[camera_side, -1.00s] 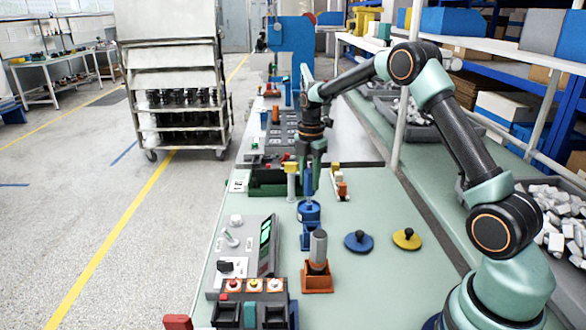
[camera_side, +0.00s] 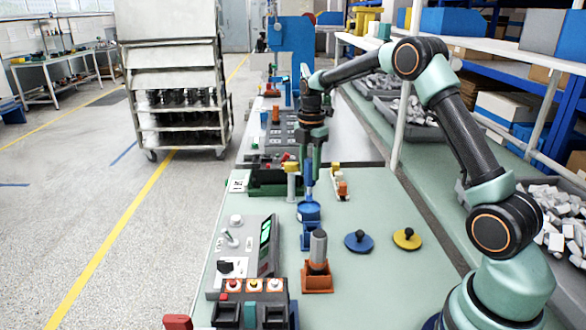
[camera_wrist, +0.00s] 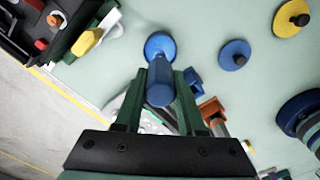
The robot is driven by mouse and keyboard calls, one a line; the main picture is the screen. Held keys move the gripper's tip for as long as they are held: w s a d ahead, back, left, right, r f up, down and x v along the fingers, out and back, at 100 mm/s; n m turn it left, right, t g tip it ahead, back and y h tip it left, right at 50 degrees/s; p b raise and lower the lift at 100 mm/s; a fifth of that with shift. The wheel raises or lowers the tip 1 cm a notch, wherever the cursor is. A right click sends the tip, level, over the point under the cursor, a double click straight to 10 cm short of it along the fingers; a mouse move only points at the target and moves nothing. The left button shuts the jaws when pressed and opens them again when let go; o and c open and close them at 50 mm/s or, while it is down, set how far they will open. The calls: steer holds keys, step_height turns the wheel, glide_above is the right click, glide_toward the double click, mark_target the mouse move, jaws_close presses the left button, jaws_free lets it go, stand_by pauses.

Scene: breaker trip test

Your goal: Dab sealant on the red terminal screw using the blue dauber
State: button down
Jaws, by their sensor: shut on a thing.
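My gripper (camera_side: 310,178) is shut on the blue dauber (camera_side: 308,190), held about upright over a round blue pot (camera_side: 309,212). In the wrist view the dauber (camera_wrist: 160,88) sits between both fingers, its far end meeting the round blue pot (camera_wrist: 160,46). I cannot tell whether it dips inside or only hangs above. Small red and orange knobs stand on a dark unit (camera_wrist: 45,42) at the wrist view's upper left. Three round terminals (camera_side: 254,285) show on the front panel, one with a red centre. I cannot tell which is the red terminal screw.
A blue holder (camera_side: 306,240) and an orange holder with a grey cylinder (camera_side: 318,245) stand nearer the camera. Blue (camera_side: 359,241) and yellow (camera_side: 407,238) knobbed discs lie to the right. A grey meter box (camera_side: 240,258) is left.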

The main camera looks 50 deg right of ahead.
mark_target(310, 160)
steer(key=shift+r, duration=1.95)
steer(key=shift+a, duration=0.1)
